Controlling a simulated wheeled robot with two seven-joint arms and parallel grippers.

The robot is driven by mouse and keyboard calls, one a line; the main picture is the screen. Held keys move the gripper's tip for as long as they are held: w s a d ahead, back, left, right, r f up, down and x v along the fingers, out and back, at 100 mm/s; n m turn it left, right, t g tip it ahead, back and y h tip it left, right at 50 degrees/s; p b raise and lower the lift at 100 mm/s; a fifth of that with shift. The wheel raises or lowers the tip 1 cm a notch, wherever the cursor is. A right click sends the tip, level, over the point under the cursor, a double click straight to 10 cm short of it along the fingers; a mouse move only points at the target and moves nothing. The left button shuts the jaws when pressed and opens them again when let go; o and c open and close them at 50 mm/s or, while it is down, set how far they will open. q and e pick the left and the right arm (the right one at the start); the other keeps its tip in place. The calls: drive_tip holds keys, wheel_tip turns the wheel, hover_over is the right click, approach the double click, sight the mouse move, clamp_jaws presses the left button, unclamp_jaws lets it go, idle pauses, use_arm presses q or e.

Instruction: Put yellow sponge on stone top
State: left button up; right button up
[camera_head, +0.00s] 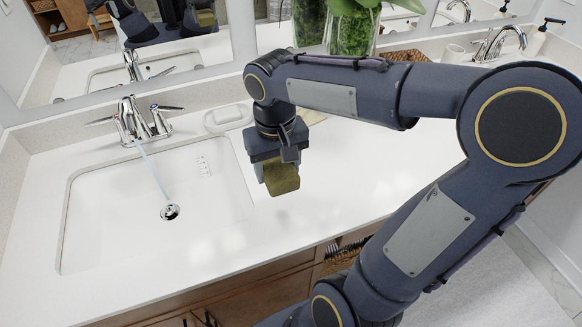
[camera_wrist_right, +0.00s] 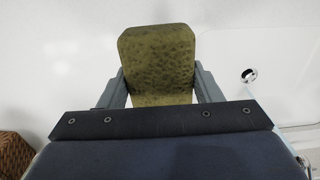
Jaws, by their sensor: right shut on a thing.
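The yellow sponge (camera_head: 281,178) looks olive-yellow. It is held by my right gripper (camera_head: 273,172), over the white stone top (camera_head: 340,185) just right of the left sink. In the right wrist view the sponge (camera_wrist_right: 157,62) sits between the two grey fingers of the right gripper (camera_wrist_right: 158,85), which touch its sides. The sponge's lower end points toward the stone top; I cannot tell whether it touches the surface. My left gripper is not in view.
The left sink (camera_head: 110,215) has a chrome faucet (camera_head: 140,122) with water running. A soap dish (camera_head: 228,117) stands behind the gripper. A glass vase with green leaves (camera_head: 352,32) and a woven tray (camera_head: 405,56) stand at the back. The mirror lines the wall.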

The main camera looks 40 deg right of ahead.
drive_tip(key=w+d+f, duration=0.1)
drive_tip(key=f, duration=0.1)
drive_tip(key=w+d+f, duration=0.1)
drive_tip(key=d+f, duration=0.1)
drive_tip(key=w+d+f, duration=0.2)
drive_tip(key=shift+f, duration=0.15)
drive_tip(key=shift+w+d+f, duration=0.1)
drive_tip(key=shift+d+f, duration=0.05)
drive_tip(key=shift+f, duration=0.75)
drive_tip(key=shift+w+d+f, duration=0.1)
drive_tip(key=shift+f, duration=0.8)
drive_tip(key=shift+f, duration=0.2)
drive_tip(key=o, duration=0.9)
drive_tip(key=shift+r, duration=0.1)
